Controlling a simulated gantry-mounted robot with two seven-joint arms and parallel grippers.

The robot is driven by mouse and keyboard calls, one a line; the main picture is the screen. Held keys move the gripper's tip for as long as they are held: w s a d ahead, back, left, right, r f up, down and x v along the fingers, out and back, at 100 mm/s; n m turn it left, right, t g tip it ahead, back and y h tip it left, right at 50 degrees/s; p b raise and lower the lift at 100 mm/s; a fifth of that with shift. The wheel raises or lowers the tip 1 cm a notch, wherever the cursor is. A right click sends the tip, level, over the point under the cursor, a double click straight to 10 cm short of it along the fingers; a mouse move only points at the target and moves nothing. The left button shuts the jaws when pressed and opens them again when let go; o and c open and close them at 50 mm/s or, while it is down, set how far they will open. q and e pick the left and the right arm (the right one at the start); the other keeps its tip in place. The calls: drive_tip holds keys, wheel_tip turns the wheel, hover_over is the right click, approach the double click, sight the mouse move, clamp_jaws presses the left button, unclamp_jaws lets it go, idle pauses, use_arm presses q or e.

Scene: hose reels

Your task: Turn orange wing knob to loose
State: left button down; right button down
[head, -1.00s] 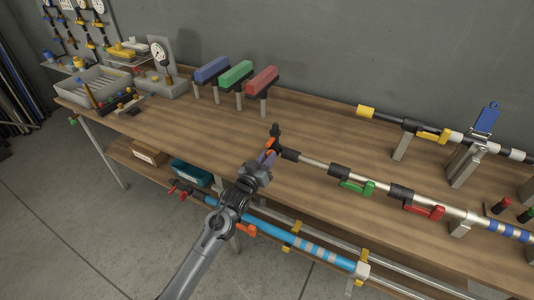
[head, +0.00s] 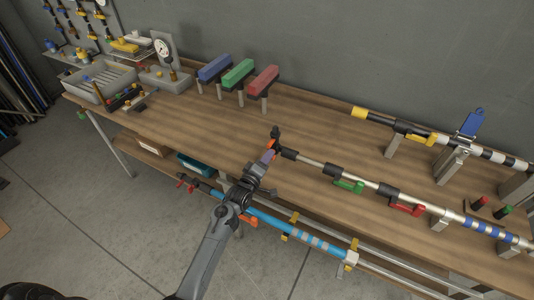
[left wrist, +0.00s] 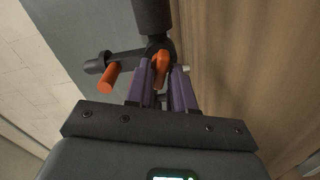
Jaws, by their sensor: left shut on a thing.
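The orange wing knob (head: 275,144) sits at the black left end fitting of a silver pole (head: 311,161) that runs along the bench's front part. My left gripper (head: 268,156) reaches it from the front, its purple fingers shut on it. In the left wrist view, an orange piece of the knob (left wrist: 161,66) shows between the fingertips (left wrist: 160,82), which hide part of it. A second orange piece (left wrist: 109,78) sticks out from a black arm to the left, clear of the fingers. My right gripper is not in view.
Farther along the pole are a green lever (head: 349,187) and a red lever (head: 407,209). A blue pole (head: 290,231) with an orange lever (head: 248,220) runs below the bench's front edge. Blue, green and red blocks on posts (head: 238,73) stand behind; the wooden bench top (head: 190,118) between is clear.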

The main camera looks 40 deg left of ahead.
use_arm(q)
drive_tip(key=n+p, duration=0.2)
drive_tip(key=n, duration=0.2)
drive_tip(key=shift+r+n+p, duration=0.1)
drive_tip(key=shift+n+p, duration=0.2)
drive_tip(key=shift+p, duration=0.1)
drive_tip(key=shift+f+n+p, duration=0.2)
drive_tip(key=shift+n+p, duration=0.55)
drive_tip(key=shift+n, duration=0.75)
drive_tip(key=shift+f, duration=0.1)
drive_tip(key=c, duration=1.2)
unclamp_jaws()
drive_tip(key=shift+o, duration=0.2)
